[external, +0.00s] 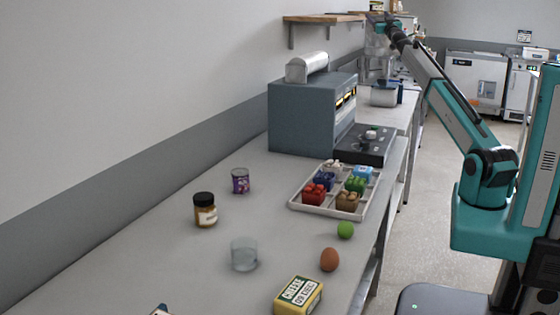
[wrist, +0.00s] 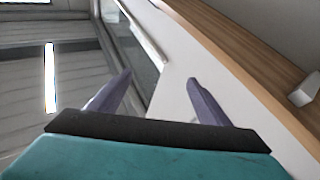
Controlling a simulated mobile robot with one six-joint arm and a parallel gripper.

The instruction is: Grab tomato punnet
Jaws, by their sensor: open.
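I cannot make out a tomato punnet for certain in either view. A red blocky item (external: 314,193) sits in the front left of a white compartment tray (external: 297,205) on the bench; it is too small to identify. My gripper (wrist: 158,80) is open, with its two purple fingers apart and nothing between them. In the external view my arm reaches far back, high up near the wall shelf. The gripper's end is small there, far from the tray.
A wooden shelf (external: 322,19) is on the wall; a wooden edge (wrist: 235,65) shows close to the right finger in the wrist view. A grey oven-like box (external: 300,118) stands behind the tray. A jar (external: 205,210), glass (external: 244,255) and yellow box (external: 299,296) stand nearer.

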